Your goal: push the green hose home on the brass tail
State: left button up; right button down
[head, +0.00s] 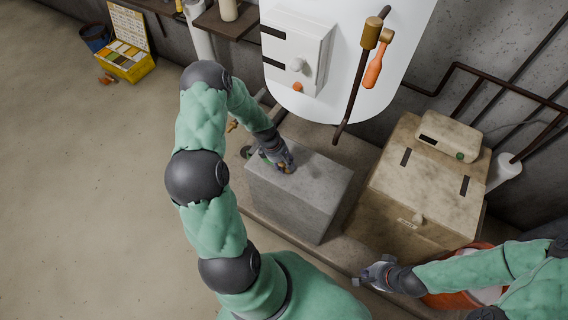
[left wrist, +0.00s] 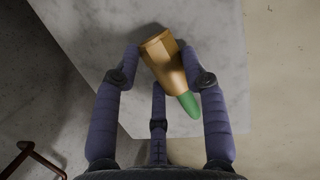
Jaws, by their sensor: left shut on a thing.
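My left gripper (head: 283,166) is low over the top of the grey block. In the left wrist view its fingers (left wrist: 160,72) are shut on a brass-coloured tapered piece (left wrist: 158,48). A short green end, which looks like the green hose (left wrist: 190,104), sticks out of its narrow end toward the right finger. I cannot tell how far the green and brass parts overlap. In the head view the fingers mostly hide the held piece. My right gripper (head: 372,275) hangs at the lower right, away from the block; its finger opening is unclear.
The grey block (head: 305,205) stands on a low ledge. A tan cabinet (head: 425,190) is to its right, and an orange bucket (head: 450,300) is near my right arm. A white tank (head: 345,80) with pipes is behind. The floor at left is mostly free.

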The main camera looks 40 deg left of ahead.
pick_arm(q)
jog(key=shift+f, duration=0.2)
jog(key=o, duration=1.2)
